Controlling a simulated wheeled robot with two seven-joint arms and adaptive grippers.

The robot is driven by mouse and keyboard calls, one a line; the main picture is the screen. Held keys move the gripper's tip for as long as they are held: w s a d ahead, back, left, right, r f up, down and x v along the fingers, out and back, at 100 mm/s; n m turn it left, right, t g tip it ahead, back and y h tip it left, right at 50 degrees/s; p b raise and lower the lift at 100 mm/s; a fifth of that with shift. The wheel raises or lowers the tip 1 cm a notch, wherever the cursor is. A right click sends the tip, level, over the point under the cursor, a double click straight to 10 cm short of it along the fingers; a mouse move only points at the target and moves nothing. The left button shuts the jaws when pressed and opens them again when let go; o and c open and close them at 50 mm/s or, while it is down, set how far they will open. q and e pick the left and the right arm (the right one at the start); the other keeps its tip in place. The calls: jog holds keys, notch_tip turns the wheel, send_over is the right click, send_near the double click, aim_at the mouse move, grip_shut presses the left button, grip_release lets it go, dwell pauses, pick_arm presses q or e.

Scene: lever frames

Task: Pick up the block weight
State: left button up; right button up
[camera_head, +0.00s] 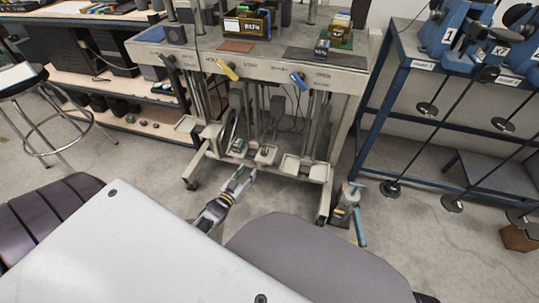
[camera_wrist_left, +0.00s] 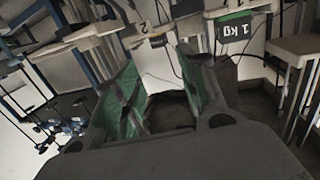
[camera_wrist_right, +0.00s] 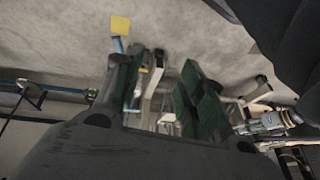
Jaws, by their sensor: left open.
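A small green block weight (camera_head: 238,147) sits on a pale hanging tray under the bench. A green block marked 1 kg also shows in the left wrist view (camera_wrist_left: 234,34), upside down there. A smaller block (camera_head: 266,152) sits on the tray to its right. My left gripper (camera_head: 244,172) is just below and in front of these trays, open and empty, apart from the green block. In the left wrist view its green-padded fingers (camera_wrist_left: 162,95) are spread, with a pale surface beyond. My right gripper (camera_head: 348,192) is low by the bench's right leg; in the right wrist view its fingers (camera_wrist_right: 160,85) are apart and empty.
The bench (camera_head: 285,68) carries a dark box (camera_head: 247,23), a green-based block holder (camera_head: 338,37) and a small blue-grey block (camera_head: 322,48). Yellow (camera_head: 227,70) and blue (camera_head: 298,81) levers stick out in front. A stool (camera_head: 35,120) stands left; a blue rack (camera_head: 395,95) stands right.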

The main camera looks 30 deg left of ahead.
pick_arm(q)
jog(key=shift+w+r, duration=0.25)
pick_arm(e)
jog(key=shift+r, duration=0.25)
pick_arm(q)
jog(key=shift+w, duration=0.15)
pick_arm(e)
jog(key=shift+f, duration=0.15)
pick_arm(q)
jog(key=b, duration=0.2)
send_near(265, 152)
jog(key=shift+w+a+b, duration=0.2)
jog(key=shift+w+b, duration=0.05)
jog(key=shift+w, duration=0.65)
jog(key=shift+w+a+b, duration=0.2)
jog(key=shift+w, duration=0.85)
pick_arm(e)
notch_tip(265, 152, down, 6)
jog(key=a+t+y, duration=0.1)
jog(key=shift+w+a+f+m, duration=0.15)
jog(key=shift+w+a+m, duration=0.05)
jog(key=shift+a+m, duration=0.1)
pick_arm(q)
jog(key=shift+w+f, duration=0.1)
jog(key=shift+w, duration=0.05)
